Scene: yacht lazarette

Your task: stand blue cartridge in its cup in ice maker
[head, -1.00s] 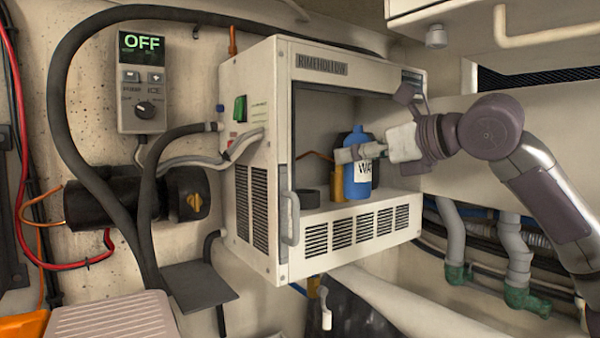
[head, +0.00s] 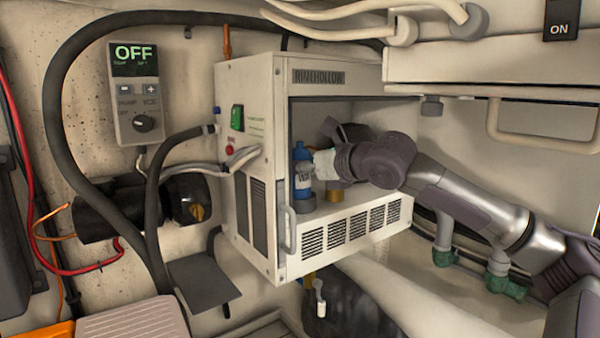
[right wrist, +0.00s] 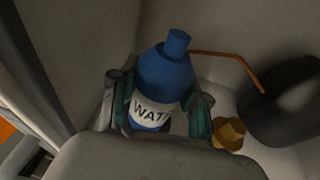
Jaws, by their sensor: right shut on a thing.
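The blue cartridge (head: 303,177), a bottle with a white label, is upright inside the open ice maker (head: 345,232), near its left side. My right gripper (head: 309,170) reaches in from the right and is shut on it. In the right wrist view, the cartridge (right wrist: 166,76) stands between the two fingers of the right gripper (right wrist: 158,100). The dark cup (head: 306,201) is directly below the cartridge in the head view. I cannot tell whether the cartridge base is inside the cup or above it; the gripper hides the base in the wrist view. My left gripper is not in view.
A brass piece (head: 334,193) stands on the ice maker floor right of the cup. A black rounded part (right wrist: 285,100) and a thin copper tube (right wrist: 232,56) are behind it in the wrist view. The door handle (head: 288,230) stands at the opening's left edge.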

